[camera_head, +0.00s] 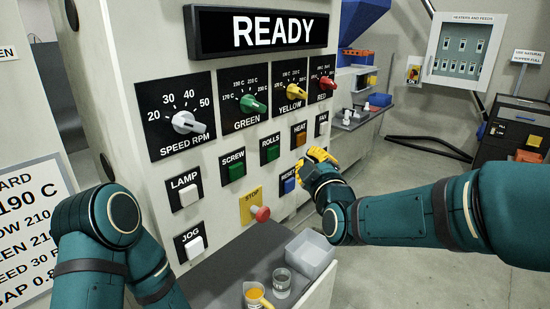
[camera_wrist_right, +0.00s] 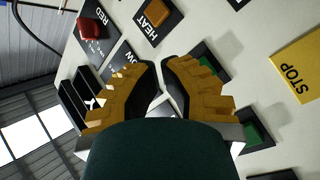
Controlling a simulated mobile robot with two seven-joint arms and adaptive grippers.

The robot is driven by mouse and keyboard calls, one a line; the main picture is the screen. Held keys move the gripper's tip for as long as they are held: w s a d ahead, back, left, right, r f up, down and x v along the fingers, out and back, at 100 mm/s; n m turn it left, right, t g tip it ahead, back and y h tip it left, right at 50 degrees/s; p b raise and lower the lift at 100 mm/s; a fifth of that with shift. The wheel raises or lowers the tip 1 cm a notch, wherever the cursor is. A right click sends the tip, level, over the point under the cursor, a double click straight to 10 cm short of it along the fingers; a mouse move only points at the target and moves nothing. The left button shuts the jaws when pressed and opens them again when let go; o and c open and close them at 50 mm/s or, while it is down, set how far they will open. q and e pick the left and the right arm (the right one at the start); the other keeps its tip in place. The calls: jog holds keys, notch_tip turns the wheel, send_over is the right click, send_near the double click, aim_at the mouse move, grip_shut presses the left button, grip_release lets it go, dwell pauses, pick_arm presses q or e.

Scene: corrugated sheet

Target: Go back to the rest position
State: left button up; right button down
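My right arm reaches in from the right, and its yellow-fingered gripper (camera_head: 318,158) is near the panel's right edge, beside the blue RESET button (camera_head: 289,185) and below the HEAT button (camera_head: 300,140). In the right wrist view the two fingers (camera_wrist_right: 160,75) come close together with a narrow gap and nothing held between them. Whether they touch the panel I cannot tell. My left arm is folded at the lower left; its gripper is not in view.
The control panel (camera_head: 220,205) carries knobs, buttons and a READY display (camera_head: 262,32). The red STOP button (camera_head: 262,214) sticks out. Below, a grey bin (camera_head: 312,250), a glass (camera_head: 281,283) and an orange-filled cup (camera_head: 255,296) stand on a ledge. Open floor lies to the right.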

jog(key=shift+s+d, duration=0.3)
jog(key=shift+d, duration=0.05)
jog(key=s+d+f+m+g+h, duration=0.1)
jog(key=s+d+f+m+g, duration=0.15)
jog(key=f, duration=0.75)
jog(key=s+d+f+m+g, duration=0.1)
jog(key=f+m+g, duration=0.15)
jog(key=f, duration=0.75)
jog(key=s+d+f+m+g+h, duration=0.1)
jog(key=s+f+m+g, duration=0.15)
jog(key=f, duration=0.65)
jog(key=s+d+f+m+g, duration=0.2)
jog(key=s+f+m+g, duration=0.5)
jog(key=s+f, duration=1.1)
jog(key=shift+s+f+g, duration=0.25)
jog(key=shift+s+g, duration=0.6)
jog(key=shift+g, duration=0.1)
jog(key=shift+w+m, duration=0.1)
jog(key=shift+m, duration=0.15)
